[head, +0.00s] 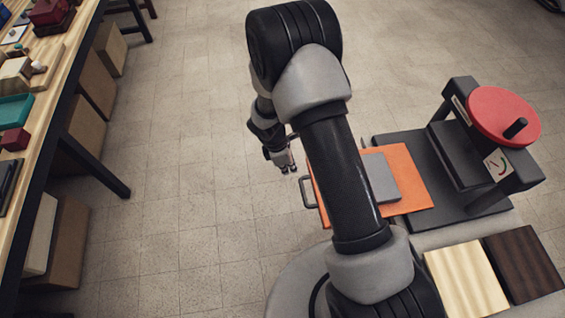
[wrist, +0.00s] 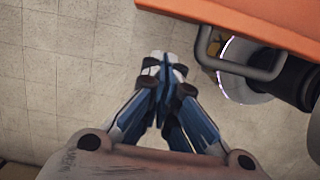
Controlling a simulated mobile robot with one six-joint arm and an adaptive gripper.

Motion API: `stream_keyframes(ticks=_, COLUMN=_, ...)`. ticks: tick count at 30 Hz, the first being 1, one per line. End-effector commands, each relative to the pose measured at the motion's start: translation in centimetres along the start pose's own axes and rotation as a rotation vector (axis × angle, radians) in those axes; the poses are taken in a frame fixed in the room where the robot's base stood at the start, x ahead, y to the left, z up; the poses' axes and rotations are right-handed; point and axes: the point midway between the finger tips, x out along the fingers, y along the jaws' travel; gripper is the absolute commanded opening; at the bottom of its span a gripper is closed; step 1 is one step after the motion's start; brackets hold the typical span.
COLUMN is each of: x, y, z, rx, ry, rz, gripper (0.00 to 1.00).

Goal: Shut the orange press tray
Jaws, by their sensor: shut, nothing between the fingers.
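The orange press tray (head: 408,178) sticks out to the left from the dark press (head: 440,165), with a grey block (head: 380,178) on top of it. Its grey bar handle (head: 305,192) is on its left end. My arm hides part of the tray. In the wrist view the orange tray (wrist: 255,18) is at the top right, with its handle (wrist: 240,68) below its edge. My gripper (head: 291,170) is to the left of the handle, apart from it. In the wrist view my gripper (wrist: 163,65) is shut and empty, with bare floor behind the fingertips.
The press has a red handwheel (head: 503,115) on top. A pale board (head: 465,285) and a dark board (head: 525,262) lie in front of it. A wooden workbench (head: 45,80) with several items stands at the left. The floor between is clear.

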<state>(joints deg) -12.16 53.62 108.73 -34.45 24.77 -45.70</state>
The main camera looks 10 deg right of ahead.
Motion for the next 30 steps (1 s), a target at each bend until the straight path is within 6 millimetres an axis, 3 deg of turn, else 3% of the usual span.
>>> stream_keyframes(ticks=3, x=0.2, y=0.1, z=1.8, rx=0.007, ry=0.001, rz=0.003, gripper=0.0)
stream_keyframes(ticks=7, x=0.4, y=0.1, z=2.7, rx=0.004, ry=0.0, rz=0.003, gripper=0.0)
stream_keyframes(ticks=23, x=0.5, y=0.1, z=3.4, rx=0.005, ry=0.0, rz=0.002, gripper=0.0)
stream_keyframes(ticks=30, x=1.4, y=0.0, z=7.3, rx=0.01, ry=0.0, rz=-0.001, gripper=0.0)
